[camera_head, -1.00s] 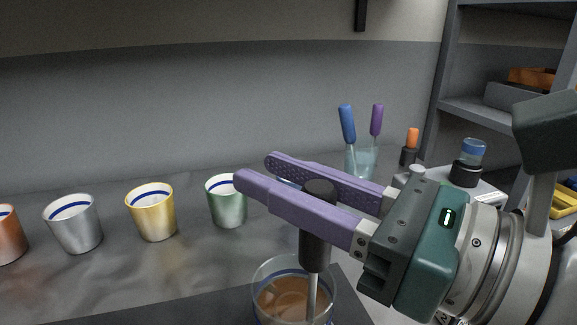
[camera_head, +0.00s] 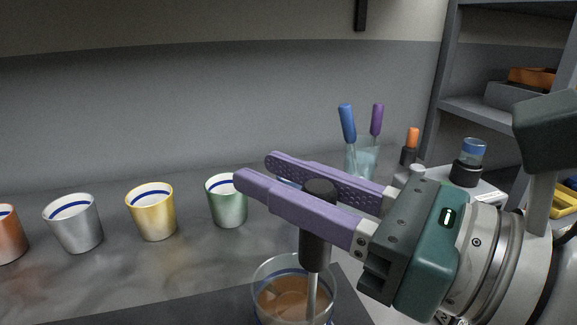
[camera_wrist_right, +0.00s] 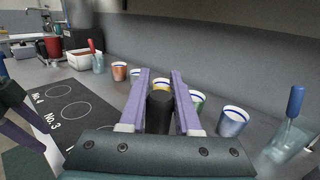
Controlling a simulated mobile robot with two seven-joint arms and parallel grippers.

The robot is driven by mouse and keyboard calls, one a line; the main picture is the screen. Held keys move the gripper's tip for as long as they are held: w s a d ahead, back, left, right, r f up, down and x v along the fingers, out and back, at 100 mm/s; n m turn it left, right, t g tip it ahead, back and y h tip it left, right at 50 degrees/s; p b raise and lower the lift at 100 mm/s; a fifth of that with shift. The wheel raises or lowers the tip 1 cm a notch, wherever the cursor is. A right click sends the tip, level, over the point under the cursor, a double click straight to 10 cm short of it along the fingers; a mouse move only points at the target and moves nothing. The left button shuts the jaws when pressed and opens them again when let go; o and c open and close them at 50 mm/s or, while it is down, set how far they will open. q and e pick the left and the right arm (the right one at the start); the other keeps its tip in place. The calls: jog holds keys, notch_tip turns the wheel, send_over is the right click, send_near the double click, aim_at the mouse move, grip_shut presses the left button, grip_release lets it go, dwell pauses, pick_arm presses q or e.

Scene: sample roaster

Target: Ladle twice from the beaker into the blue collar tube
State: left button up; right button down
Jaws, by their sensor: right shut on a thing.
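My right gripper (camera_head: 300,195) is shut on the black handle of the ladle (camera_head: 316,250), which stands about upright. The ladle's thin metal shaft runs down into the glass beaker (camera_head: 265,270) of brown liquid at the bottom of the head view; its bowl cannot be made out. In the right wrist view the handle (camera_wrist_right: 159,112) sits between the two purple fingers. A small clear tube with a blue collar (camera_head: 473,150) stands in a black holder (camera_head: 465,173) at the right, apart from the gripper. Part of my left gripper (camera_wrist_right: 22,125) shows at the left edge of the wrist view; its jaws are unclear.
Orange, silver (camera_head: 75,225), yellow (camera_head: 152,213) and green (camera_head: 227,203) cups line the counter. A glass with blue and purple-handled tools (camera_head: 362,160) stands behind the gripper. An orange-capped item (camera_head: 411,143) is beside the tube. Grey shelves (camera_head: 480,110) rise at right.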

pick_arm(q)
jog(key=shift+r, duration=0.1)
jog(key=shift+d+r+p, duration=0.1)
jog(key=shift+r+p, duration=0.6)
jog(key=shift+p, duration=0.05)
notch_tip(320, 180, up, 6)
jog(key=p, duration=0.5)
jog(key=shift+f, duration=0.25)
jog(key=shift+r+p, duration=0.1)
jog(key=shift+p, duration=0.25)
notch_tip(320, 180, up, 4)
jog(key=p, duration=0.3)
jog(key=shift+f+p, duration=0.2)
jog(key=shift+p, duration=0.15)
